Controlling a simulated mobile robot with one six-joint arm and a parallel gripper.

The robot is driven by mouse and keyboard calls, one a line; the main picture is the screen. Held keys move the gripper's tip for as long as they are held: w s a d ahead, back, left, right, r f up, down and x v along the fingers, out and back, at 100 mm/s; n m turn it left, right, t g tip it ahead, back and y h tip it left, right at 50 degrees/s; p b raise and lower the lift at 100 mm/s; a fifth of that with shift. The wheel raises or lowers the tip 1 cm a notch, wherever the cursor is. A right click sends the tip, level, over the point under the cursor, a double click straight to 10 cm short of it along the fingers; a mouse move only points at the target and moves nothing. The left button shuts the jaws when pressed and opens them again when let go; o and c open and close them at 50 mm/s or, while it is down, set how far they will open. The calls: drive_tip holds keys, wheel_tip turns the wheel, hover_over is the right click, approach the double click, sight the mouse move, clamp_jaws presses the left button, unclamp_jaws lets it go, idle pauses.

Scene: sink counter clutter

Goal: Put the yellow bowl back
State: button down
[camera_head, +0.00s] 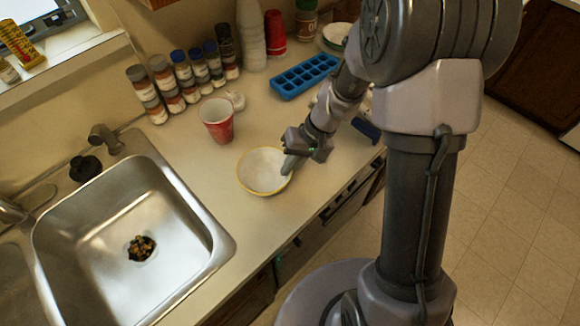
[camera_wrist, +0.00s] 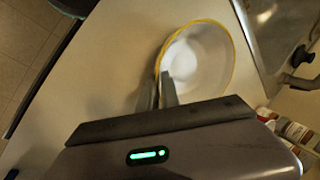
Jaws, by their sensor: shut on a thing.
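The yellow bowl (camera_head: 262,172) is white inside with a yellow rim. It is upright, at or just above the counter between the sink and my arm; I cannot tell whether it touches the surface. My gripper (camera_head: 289,163) is shut on the bowl's right rim in the head view. In the wrist view the bowl (camera_wrist: 198,58) shows at the top middle, with my gripper's fingers (camera_wrist: 158,92) at its near left rim, one finger inside the bowl.
A metal sink (camera_head: 130,240) lies to the left. A red cup (camera_head: 217,120) stands behind the bowl, with a blue ice tray (camera_head: 305,76) further back. Several spice jars (camera_head: 185,78) line the wall. The counter (camera_head: 215,175) is bare around the bowl, and its front edge is close.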

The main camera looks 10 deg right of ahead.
drive_tip(key=shift+r, duration=0.1)
drive_tip(key=c, duration=1.6)
unclamp_jaws()
